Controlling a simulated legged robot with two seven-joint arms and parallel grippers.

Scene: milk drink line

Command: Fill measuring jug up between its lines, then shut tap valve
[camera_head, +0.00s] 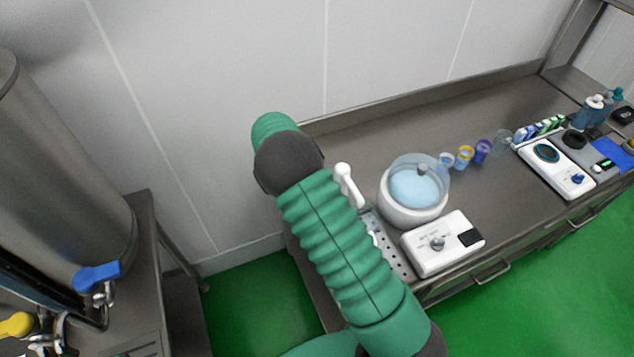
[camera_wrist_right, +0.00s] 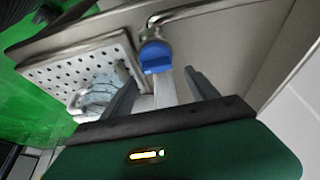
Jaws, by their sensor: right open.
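The tap's blue valve handle (camera_head: 98,276) is on the steel tank at left in the head view. A blue handle (camera_wrist_right: 156,57) also shows in the right wrist view on a metal pipe. My right gripper (camera_wrist_right: 160,80) is open, its two fingers pointing toward that handle, which appears just beyond the tips; contact cannot be told. A pale strip between the fingers is unclear. A translucent jug (camera_wrist_right: 98,93) with a handle stands on the perforated drip tray (camera_wrist_right: 68,68), partly hidden by a finger. Its lines and level cannot be read. My left gripper is not in view.
A yellow-handled tap (camera_head: 15,325) is left of the blue one under the steel tank (camera_head: 60,170). On the right bench (camera_head: 400,130) stand a lidded pot (camera_head: 413,200), a white control box (camera_head: 443,243) and several small cups. Green floor separates the benches.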

